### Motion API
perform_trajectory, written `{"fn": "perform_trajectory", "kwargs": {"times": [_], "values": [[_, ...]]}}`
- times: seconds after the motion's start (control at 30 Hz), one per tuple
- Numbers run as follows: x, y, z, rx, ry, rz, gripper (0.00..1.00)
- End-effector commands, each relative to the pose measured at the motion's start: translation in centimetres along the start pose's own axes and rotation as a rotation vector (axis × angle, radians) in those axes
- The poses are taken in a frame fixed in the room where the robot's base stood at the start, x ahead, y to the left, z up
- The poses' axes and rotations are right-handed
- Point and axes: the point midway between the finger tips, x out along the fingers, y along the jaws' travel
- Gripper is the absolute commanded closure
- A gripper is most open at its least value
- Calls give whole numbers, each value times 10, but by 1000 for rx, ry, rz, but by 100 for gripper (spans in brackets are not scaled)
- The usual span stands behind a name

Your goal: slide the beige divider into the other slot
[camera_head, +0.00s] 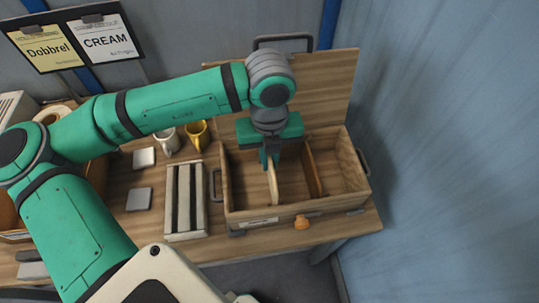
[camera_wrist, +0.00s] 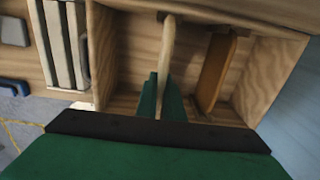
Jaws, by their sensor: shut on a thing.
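The beige divider (camera_head: 273,181) stands upright across the wooden box (camera_head: 246,216), left of its middle. An orange-brown divider (camera_head: 311,172) stands to its right in the same box. My gripper (camera_head: 268,160) reaches down into the box from above and is shut on the beige divider. In the wrist view the green fingers (camera_wrist: 160,100) close on both sides of the beige divider (camera_wrist: 167,50), and the brown divider (camera_wrist: 214,68) stands apart to the right. The slots in the walls are too small to make out, so I cannot tell whether the divider is seated in one.
The box's wooden lid (camera_head: 325,85) stands open behind it. A slatted white rack (camera_head: 185,202) is close to the box's left side. A white mug (camera_head: 168,141) and a yellow mug (camera_head: 198,134) stand behind the rack.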

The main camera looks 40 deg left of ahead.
Motion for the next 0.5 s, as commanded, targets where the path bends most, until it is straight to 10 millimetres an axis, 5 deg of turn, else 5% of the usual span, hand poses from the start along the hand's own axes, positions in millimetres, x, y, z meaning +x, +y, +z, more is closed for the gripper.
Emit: {"fn": "perform_trajectory", "kwargs": {"times": [0.5], "values": [[26,-1,0,1,1,-1,100]]}}
